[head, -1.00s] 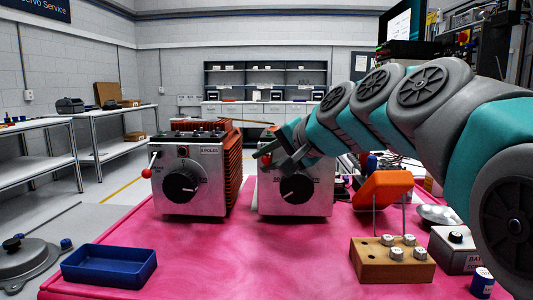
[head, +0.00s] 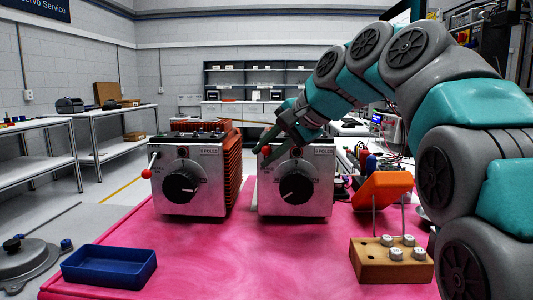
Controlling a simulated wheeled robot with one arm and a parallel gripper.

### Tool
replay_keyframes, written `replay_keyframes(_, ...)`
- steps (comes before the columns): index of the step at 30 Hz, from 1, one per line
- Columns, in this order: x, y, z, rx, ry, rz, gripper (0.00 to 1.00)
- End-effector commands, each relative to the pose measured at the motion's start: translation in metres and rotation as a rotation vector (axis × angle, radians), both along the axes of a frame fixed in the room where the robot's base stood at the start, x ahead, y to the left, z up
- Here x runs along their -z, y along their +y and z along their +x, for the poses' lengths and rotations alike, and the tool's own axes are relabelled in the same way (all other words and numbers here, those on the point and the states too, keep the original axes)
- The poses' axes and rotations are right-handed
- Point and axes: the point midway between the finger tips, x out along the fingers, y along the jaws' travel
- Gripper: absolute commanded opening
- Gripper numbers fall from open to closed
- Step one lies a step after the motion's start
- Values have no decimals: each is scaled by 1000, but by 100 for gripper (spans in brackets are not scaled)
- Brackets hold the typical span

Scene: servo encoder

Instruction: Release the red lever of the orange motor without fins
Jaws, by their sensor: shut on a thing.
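Two motors with silver front plates stand side by side on the pink mat (head: 220,255). The left motor (head: 205,200) has orange fins along its side, and its red-knobbed lever (head: 146,173) hangs at its left edge. On the right motor (head: 310,205) no fins show; its body behind the plate is mostly hidden. Its red lever (head: 266,150) shows only in part, as a red knob at the plate's upper left. My gripper (head: 268,142) is at this knob, reaching from the upper right, and is shut on the lever. The fingers partly cover it.
A blue tray (head: 110,281) lies at the front left of the mat. A wooden block with several pegs (head: 375,270) and an orange tilted device (head: 382,189) stand at the right. My arm arches over the right side. The mat's front middle is clear.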

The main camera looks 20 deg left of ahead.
Motion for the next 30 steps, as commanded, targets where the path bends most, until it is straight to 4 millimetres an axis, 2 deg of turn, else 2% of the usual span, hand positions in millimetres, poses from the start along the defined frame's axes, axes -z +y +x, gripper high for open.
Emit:
replay_keyframes(14,0,0,1,0,7,-1,0)
replay_keyframes(15,0,0,1,0,7,-1,30)
replay_keyframes(16,0,0,1,0,7,-2,33)
replay_keyframes(25,-1,-1,0,0,7,-2,33)
replay_keyframes(30,-9,-8,-3,-2,5,-1,33)
